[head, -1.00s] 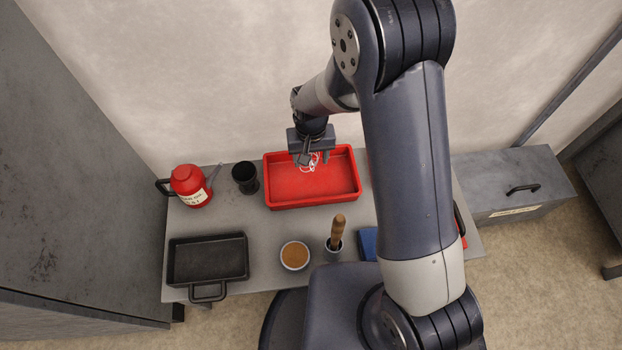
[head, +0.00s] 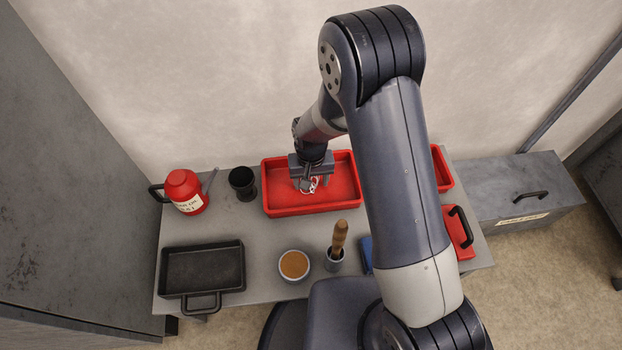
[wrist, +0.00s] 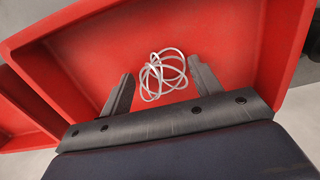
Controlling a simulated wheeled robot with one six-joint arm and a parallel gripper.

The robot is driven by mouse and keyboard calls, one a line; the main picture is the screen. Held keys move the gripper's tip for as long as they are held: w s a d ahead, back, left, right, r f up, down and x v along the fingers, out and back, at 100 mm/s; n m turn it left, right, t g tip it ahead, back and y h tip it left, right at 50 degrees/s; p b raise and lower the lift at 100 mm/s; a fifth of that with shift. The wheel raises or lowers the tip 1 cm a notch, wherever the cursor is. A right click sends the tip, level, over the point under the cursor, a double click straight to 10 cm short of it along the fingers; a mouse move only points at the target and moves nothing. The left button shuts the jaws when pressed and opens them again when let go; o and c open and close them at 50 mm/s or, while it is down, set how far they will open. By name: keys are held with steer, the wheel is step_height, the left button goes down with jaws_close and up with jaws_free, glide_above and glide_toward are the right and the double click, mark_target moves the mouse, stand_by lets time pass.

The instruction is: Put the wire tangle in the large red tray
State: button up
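The wire tangle (wrist: 163,76), loose loops of pale wire, is inside the large red tray (head: 345,192). It also shows just under my gripper in the head view (head: 312,185). My gripper (wrist: 160,67) is over the tray's inside, its two fingers apart on either side of the tangle, with small gaps showing in the wrist view. The tangle seems to lie at the tray floor, but contact is hard to tell. The tray also fills much of the wrist view (wrist: 240,40).
A black cup (head: 242,183) and a red can (head: 185,191) stand left of the tray. A black pan (head: 203,268), a bowl of brown contents (head: 294,265) and a wooden-handled tool in a cup (head: 339,240) are in front. A smaller red tray (head: 442,168) is at right, partly behind my arm.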

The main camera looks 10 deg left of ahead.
steer(key=o, duration=0.4)
step_height(320, 180, up, 12)
steer(key=p, duration=0.5)
steer(key=shift+r+p, duration=0.2)
steer(key=shift+p, duration=0.15)
steer(key=shift+r, duration=0.1)
